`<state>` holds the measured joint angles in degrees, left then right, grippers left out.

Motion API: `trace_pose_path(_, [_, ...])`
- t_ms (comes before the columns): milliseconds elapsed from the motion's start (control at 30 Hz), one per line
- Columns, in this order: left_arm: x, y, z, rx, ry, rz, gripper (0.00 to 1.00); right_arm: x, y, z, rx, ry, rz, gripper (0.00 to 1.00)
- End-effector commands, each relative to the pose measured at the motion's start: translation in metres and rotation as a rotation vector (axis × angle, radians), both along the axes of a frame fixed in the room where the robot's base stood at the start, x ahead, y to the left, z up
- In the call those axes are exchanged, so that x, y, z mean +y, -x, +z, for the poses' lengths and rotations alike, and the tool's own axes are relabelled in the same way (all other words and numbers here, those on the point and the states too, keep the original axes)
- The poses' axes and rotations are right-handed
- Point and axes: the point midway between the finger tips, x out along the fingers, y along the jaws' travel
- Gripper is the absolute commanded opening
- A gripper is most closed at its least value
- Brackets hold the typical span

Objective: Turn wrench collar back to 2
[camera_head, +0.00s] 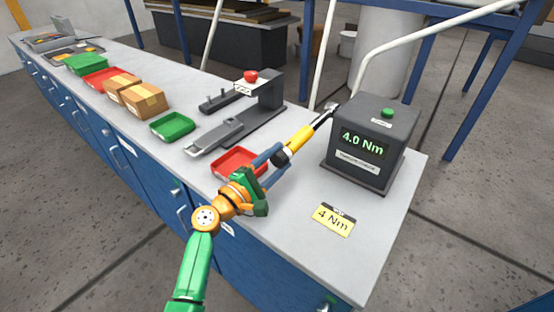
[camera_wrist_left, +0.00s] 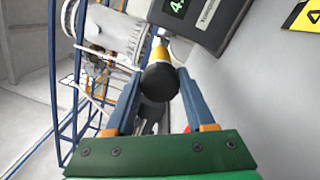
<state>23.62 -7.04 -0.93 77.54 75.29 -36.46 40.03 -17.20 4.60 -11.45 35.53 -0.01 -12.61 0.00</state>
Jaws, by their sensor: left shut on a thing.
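No number on the collar is readable. The tester display reads 4.0 Nm in green. My right gripper is not in view.
A yellow "4 Nm" card (camera_head: 333,219) lies on the bench in front of the tester. A red tray (camera_head: 238,162) is beside my gripper. A grey fixture with a red button (camera_head: 250,76), a green tray (camera_head: 172,126) and cardboard boxes (camera_head: 143,99) stand further left.

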Motion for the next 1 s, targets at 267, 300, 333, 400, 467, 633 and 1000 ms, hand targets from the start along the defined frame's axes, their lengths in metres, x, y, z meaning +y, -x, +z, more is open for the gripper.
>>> trace_pose_path(267, [0.000, 0.000, 0.000, 0.000, 0.001, -0.001, 0.84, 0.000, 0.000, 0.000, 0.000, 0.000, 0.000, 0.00])
trace_pose_path(300, [0.000, 0.000, 0.000, 0.001, 0.001, 0.000, 0.84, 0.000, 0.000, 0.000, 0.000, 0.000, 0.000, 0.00])
trace_pose_path(333, [0.000, 0.000, 0.000, 0.001, 0.001, 0.000, 0.84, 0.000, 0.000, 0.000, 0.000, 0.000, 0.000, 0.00])
trace_pose_path(400, [0.000, 0.000, 0.000, 0.001, 0.001, 0.000, 0.84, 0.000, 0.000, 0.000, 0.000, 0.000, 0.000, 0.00])
trace_pose_path(467, [0.000, 0.001, 0.000, 0.000, 0.000, 0.000, 0.84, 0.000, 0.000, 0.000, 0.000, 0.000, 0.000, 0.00])
trace_pose_path(633, [0.016, 0.020, -0.003, 0.000, -0.003, 0.002, 0.84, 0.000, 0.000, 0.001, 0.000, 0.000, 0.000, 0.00])
trace_pose_path(1000, [0.043, 0.056, -0.006, 0.001, -0.001, -0.002, 0.84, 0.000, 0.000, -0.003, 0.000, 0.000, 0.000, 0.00])
